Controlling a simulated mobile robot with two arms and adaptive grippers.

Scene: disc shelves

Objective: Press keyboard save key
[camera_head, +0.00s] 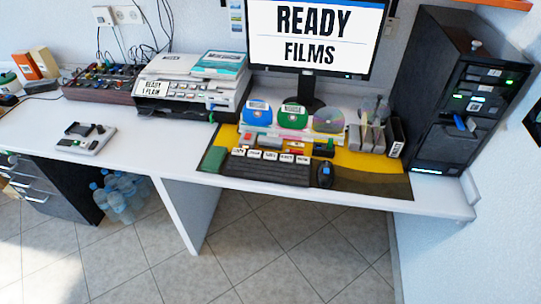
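A black keyboard (265,171) lies near the front edge of the white desk, on a yellow and dark mat. A row of several white-labelled keys or blocks (270,155) runs along its back edge. The lettering on them is too small to read, so I cannot tell which one is the save key. A monitor (312,38) behind it reads "READY FILMS". Neither of my grippers is in view.
Disc holders (294,116) stand behind. A black tower (460,95) stands at right, a printer (190,92) at left.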

